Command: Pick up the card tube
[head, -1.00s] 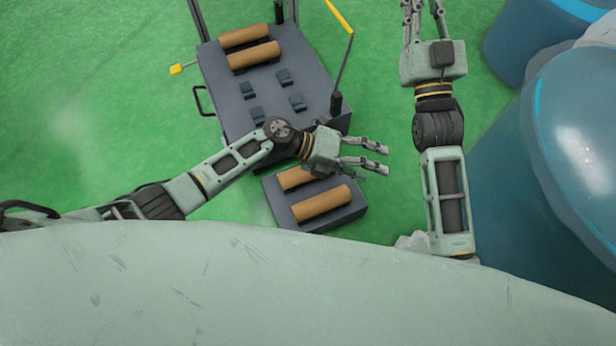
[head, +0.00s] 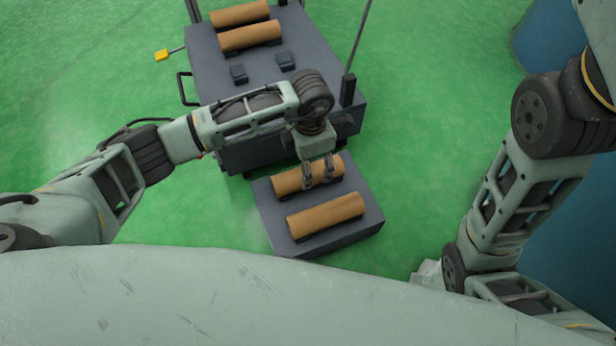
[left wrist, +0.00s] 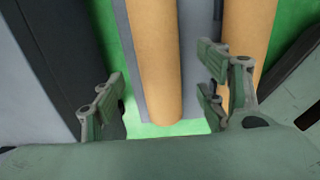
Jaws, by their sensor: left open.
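Two tan card tubes lie side by side on a low grey block on the floor, the rear tube (head: 290,178) and the front tube (head: 326,215). My left gripper (head: 320,182) points down over the rear tube, with its fingers open around it. In the left wrist view the open fingers (left wrist: 160,85) stand on either side of the rear tube (left wrist: 152,50), with a gap on both sides; I cannot tell whether they touch it. The front tube also shows there (left wrist: 246,25).
The low grey block (head: 345,238) stands just in front of a dark cart (head: 215,65). Two more tubes (head: 250,35) lie on the cart, with small dark blocks and upright posts. Blue rounded objects (head: 540,50) stand at the right. Green floor is clear between.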

